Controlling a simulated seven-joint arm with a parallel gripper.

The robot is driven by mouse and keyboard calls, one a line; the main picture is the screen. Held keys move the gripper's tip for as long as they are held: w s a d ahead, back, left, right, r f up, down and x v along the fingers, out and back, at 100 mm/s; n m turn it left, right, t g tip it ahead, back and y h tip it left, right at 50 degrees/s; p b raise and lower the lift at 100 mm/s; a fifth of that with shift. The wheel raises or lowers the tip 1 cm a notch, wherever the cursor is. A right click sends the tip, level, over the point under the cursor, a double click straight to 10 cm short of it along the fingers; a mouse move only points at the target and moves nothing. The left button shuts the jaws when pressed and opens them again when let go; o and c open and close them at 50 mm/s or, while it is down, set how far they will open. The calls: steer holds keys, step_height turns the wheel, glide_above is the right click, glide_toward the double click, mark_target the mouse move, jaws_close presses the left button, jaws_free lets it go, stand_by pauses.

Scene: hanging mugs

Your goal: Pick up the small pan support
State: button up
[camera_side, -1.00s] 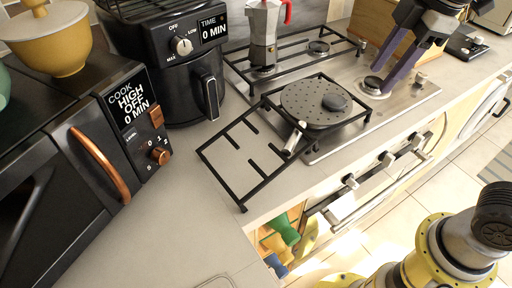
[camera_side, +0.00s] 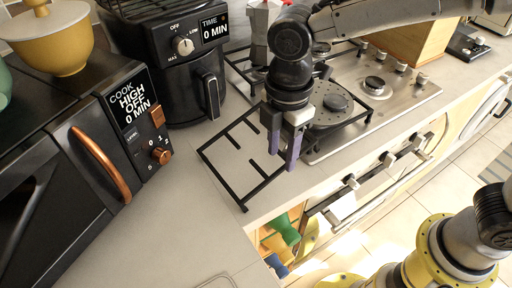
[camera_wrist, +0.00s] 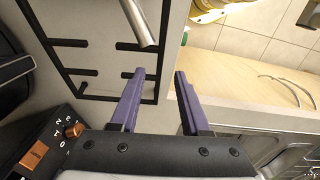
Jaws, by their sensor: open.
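The small pan support is a black metal frame (camera_side: 221,181) with short inner bars, lying flat on the counter left of the hob. Its front left side is clear in the side view, while my gripper hides part of its right side. My gripper (camera_side: 282,155) is open with two purple fingers pointing down above the frame's right side. In the wrist view the fingertips (camera_wrist: 160,74) have empty space between them, close to the frame's right bar. I cannot tell their exact height above it.
A moka pot (camera_side: 259,28), black air fryer (camera_side: 150,75) and microwave (camera_side: 75,165) stand around. An open drawer (camera_side: 272,238) lies below the counter edge.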

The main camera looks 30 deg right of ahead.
mark_target(281, 169)
steer(key=shift+d+f, duration=0.15)
steer(key=shift+f, duration=3.2)
steer(key=shift+c, duration=0.3)
jaws_close()
steer(key=shift+r, duration=0.1)
